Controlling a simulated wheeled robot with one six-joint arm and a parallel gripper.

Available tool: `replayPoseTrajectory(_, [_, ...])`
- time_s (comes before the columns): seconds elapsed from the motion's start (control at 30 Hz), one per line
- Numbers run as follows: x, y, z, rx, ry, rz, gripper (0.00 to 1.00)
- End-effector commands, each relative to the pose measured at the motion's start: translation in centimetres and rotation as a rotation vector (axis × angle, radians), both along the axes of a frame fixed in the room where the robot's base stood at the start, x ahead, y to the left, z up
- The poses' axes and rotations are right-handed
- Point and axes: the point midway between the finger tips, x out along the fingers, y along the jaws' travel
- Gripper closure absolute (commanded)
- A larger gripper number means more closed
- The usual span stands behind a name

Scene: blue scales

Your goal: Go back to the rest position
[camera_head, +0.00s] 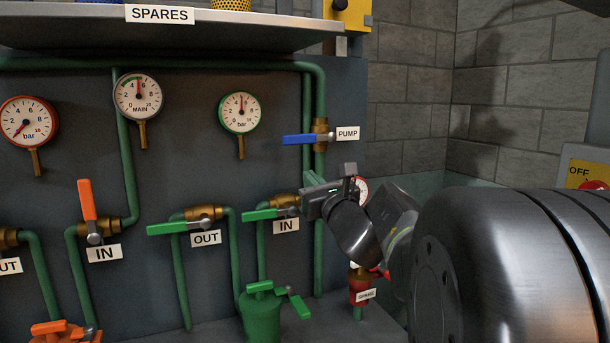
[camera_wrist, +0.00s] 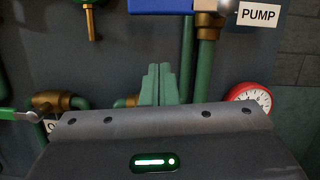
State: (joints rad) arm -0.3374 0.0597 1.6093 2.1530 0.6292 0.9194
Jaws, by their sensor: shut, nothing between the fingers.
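My gripper (camera_head: 311,181) is in front of the pipe panel, at the right end of the green-handled IN valve and below the blue PUMP lever. From this angle I cannot tell whether it touches the pipe behind it. In the wrist view the two greenish fingers (camera_wrist: 158,85) stand side by side, closed together with nothing between them. My arm comes in from the right and hides part of the panel's lower right.
The blue PUMP lever (camera_head: 299,139) lies level. The green IN handle (camera_head: 260,215) and green OUT handle (camera_head: 167,228) lie near level; the orange IN handle (camera_head: 87,199) points up. A red-rimmed gauge (camera_wrist: 250,98) is close right of my fingers. The SPARES shelf (camera_head: 240,31) overhangs the panel.

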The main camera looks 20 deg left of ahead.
Motion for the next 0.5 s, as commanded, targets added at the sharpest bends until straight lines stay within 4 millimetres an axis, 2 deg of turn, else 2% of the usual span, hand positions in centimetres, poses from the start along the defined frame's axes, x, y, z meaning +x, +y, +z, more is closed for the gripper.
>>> replayPoseTrajectory(0.1, [-1.5, -1.8, -0.6, -0.001, -0.001, -0.003, 1.00])
replayPoseTrajectory(0.23, [-2.8, -3.2, -1.0, -0.001, -0.001, -0.002, 1.00])
replayPoseTrajectory(0.5, [-3.8, -4.2, -1.4, -0.001, 0.001, 0.000, 1.00])
